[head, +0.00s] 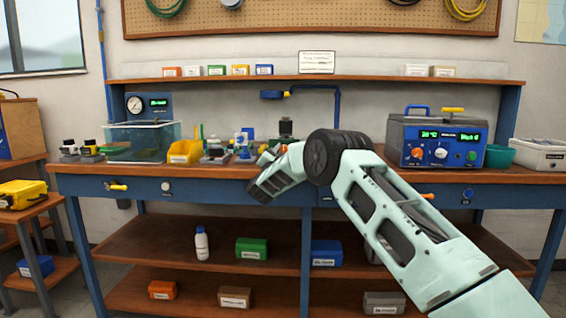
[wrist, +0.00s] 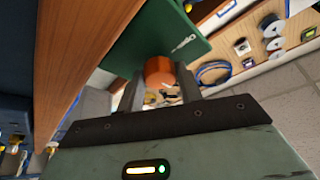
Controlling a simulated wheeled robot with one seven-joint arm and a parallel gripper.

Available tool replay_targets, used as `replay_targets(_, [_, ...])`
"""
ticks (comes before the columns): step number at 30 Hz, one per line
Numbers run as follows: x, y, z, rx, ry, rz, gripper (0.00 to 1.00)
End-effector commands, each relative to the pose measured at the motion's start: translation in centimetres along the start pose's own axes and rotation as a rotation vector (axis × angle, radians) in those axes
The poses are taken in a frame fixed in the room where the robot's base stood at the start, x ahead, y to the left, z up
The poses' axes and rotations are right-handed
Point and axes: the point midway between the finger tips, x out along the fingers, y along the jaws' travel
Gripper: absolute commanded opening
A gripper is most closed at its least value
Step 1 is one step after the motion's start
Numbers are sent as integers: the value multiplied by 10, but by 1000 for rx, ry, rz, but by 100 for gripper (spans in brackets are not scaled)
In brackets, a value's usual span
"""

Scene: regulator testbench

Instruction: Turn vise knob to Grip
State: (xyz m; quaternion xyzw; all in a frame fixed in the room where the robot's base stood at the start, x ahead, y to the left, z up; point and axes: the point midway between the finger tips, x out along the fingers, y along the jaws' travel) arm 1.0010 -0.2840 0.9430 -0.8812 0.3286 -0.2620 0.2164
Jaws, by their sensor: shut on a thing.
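An orange knob (wrist: 160,72) sits between the two fingers of my gripper (wrist: 162,88) in the wrist view, and the fingers are shut on it. The knob is in front of a dark green panel (wrist: 135,48) with a small white marking (wrist: 184,43), too small to read. Which setting the knob points to cannot be told. In the head view my gripper's end is over the front edge of the bench, near the middle, and my own arm largely hides the knob and the green panel there.
The workbench (head: 225,172) has a water tank (head: 140,143) and yellow bin (head: 186,151) on the left. A lower shelf (head: 175,245) holds boxes and a white bottle (head: 201,244).

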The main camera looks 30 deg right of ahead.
Motion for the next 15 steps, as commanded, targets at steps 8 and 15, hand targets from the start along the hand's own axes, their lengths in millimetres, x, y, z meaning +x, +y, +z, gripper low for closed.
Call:
replay_targets(8, [-1, 0, 3, 243, -2, 102, 13])
replay_targets(15, [0, -2, 1, 453, -3, 189, 13])
